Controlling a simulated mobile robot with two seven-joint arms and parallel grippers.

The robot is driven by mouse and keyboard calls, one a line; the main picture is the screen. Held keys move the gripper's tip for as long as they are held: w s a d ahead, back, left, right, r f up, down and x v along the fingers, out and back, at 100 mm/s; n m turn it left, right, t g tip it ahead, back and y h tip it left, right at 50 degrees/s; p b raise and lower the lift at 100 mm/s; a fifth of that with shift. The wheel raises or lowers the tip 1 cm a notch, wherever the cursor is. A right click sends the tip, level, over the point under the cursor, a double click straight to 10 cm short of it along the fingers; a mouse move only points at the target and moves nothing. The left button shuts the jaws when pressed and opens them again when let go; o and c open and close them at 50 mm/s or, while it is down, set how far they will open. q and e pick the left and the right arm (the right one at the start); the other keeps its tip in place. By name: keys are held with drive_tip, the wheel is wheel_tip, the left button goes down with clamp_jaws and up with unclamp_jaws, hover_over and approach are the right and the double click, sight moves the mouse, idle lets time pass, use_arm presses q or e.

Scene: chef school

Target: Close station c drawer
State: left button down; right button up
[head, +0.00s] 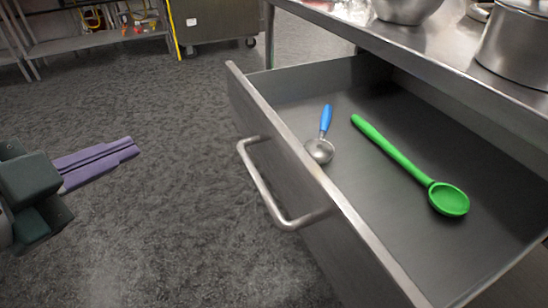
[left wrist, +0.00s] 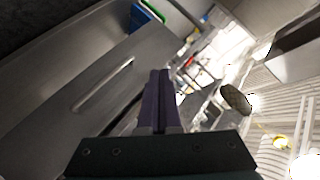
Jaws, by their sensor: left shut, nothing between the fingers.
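The drawer (head: 318,178) is pulled well out from under a steel counter, with a metal bar handle (head: 262,186) on its front. Inside it lie a scoop with a blue handle (head: 326,118) and a green spoon (head: 395,153). My left gripper (head: 132,147) has purple fingers, shut and empty. It is to the left of the drawer front, apart from the handle. In the left wrist view the shut fingers (left wrist: 158,82) point forward, and a metal front with a bar handle (left wrist: 103,84) shows to their left. My right gripper is not in view.
The steel counter (head: 450,66) above the drawer holds a bowl (head: 407,8) and a pot (head: 518,45). Grey carpet between my left gripper and the drawer is clear. A shelf (head: 97,42) and a wheeled cabinet (head: 215,20) stand at the back.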

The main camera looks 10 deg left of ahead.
use_arm(q)
drive_tip(key=s+d+f+m+g+h+b, duration=0.1)
drive_tip(key=s+f+m+h+b, duration=0.1)
drive_tip(key=f+m+h+b, duration=0.65)
drive_tip(key=s+d+f+m+g+h+b, duration=0.1)
drive_tip(key=s+f+m+g+h+b, duration=0.15)
drive_tip(key=f+m+h+b, duration=0.6)
drive_tip(key=w+d+r+m+y+b, duration=0.1)
drive_tip(key=w+d+r+b, duration=0.4)
drive_tip(key=d, duration=0.5)
drive_tip(key=shift+w+d+r+t+y, duration=0.45)
drive_tip(key=shift+w+r+y, duration=0.2)
drive_tip(key=shift+w, duration=0.65)
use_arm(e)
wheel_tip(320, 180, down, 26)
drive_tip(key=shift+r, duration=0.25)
use_arm(q)
drive_tip(key=shift+w, duration=0.1)
